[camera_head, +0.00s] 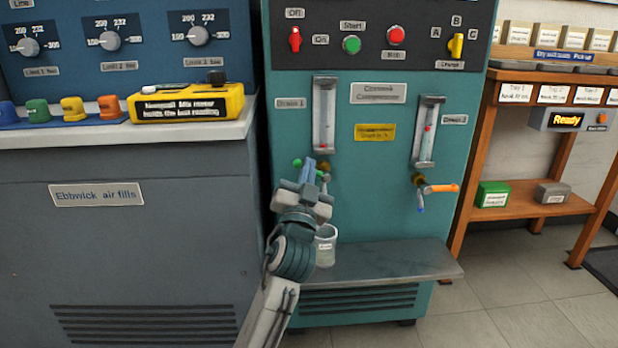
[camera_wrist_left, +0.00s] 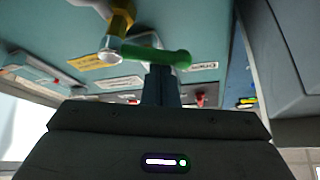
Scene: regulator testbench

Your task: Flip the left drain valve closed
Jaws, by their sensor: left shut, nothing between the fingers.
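The left drain valve has a green handle (camera_head: 297,162), partly hidden behind my gripper in the head view. In the left wrist view the green handle (camera_wrist_left: 165,56) sticks out sideways from the brass valve body (camera_wrist_left: 122,20). My left gripper (camera_head: 309,165) is shut and empty, in front of the valve. In the wrist view its closed fingers (camera_wrist_left: 160,80) reach up to the handle; I cannot tell whether they touch it. My right gripper is not in view.
A pale cup (camera_head: 326,246) stands on the grey ledge (camera_head: 400,266) below, beside my arm. The right drain valve has an orange handle (camera_head: 440,188) pointing sideways. Gauge tubes (camera_head: 324,110) sit above the valves. The grey cabinet (camera_head: 130,240) flanks my arm on the left.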

